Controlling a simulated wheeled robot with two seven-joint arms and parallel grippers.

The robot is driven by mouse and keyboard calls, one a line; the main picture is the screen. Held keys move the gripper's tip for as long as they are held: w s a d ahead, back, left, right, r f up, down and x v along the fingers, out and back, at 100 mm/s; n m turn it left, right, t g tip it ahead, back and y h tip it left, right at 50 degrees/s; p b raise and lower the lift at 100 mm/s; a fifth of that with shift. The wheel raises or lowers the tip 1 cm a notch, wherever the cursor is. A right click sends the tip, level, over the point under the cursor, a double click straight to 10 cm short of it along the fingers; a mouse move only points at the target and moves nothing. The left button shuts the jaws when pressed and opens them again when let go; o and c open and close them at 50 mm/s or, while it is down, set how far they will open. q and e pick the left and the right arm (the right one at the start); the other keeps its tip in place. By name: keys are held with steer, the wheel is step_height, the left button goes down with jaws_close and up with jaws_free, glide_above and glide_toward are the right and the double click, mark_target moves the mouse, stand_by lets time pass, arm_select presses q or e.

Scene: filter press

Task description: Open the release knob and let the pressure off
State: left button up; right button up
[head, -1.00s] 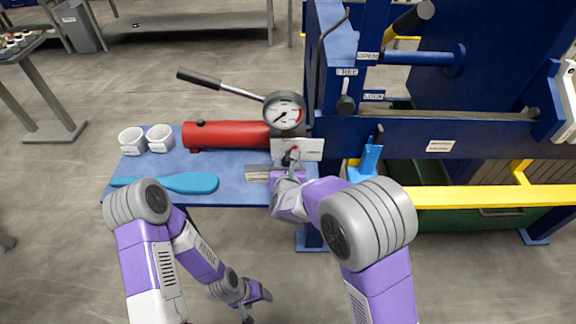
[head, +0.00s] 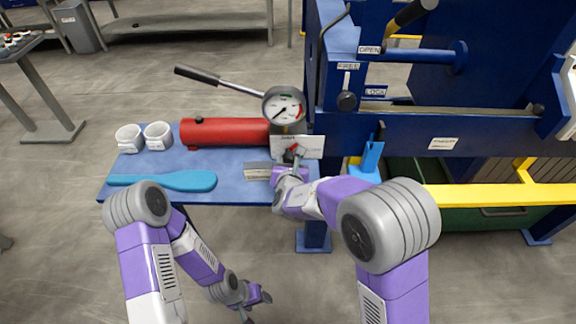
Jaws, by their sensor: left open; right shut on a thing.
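The release knob (head: 295,149) is a small red handle at the front of the pump, by a white label plate (head: 312,146). My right gripper (head: 292,160) is shut on the knob, and its fingers partly hide it. The round pressure gauge (head: 284,106) stands just above, with its dark needle pointing to the lower left. The red pump cylinder (head: 225,132) lies on the blue bench, with a black-gripped lever (head: 205,77) angled up to the left. My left gripper (head: 256,309) hangs low in front of the bench, open and empty.
Two white cups (head: 129,138) and a blue spatula (head: 175,181) lie on the blue bench (head: 240,192). The blue press frame (head: 400,130) and a yellow rail (head: 500,196) block the right side. Floor is free in front on the left.

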steer(key=shift+d+f+m+y+b, duration=0.2)
steer(key=shift+m+y+b, duration=0.25)
steer(key=shift+b, duration=0.6)
steer(key=shift+r+m+y+b, duration=0.1)
steer(key=shift+m+y+b, duration=0.4)
steer(key=shift+m, duration=0.25)
steer(key=m+y, duration=0.2)
steer(key=m, duration=0.1)
steer(key=shift+m+t, duration=0.3)
steer(key=shift+t, duration=0.1)
steer(key=shift+m+y, duration=0.35)
steer(key=shift+m, duration=0.15)
steer(key=o, duration=0.7)
steer(key=shift+o, duration=0.2)
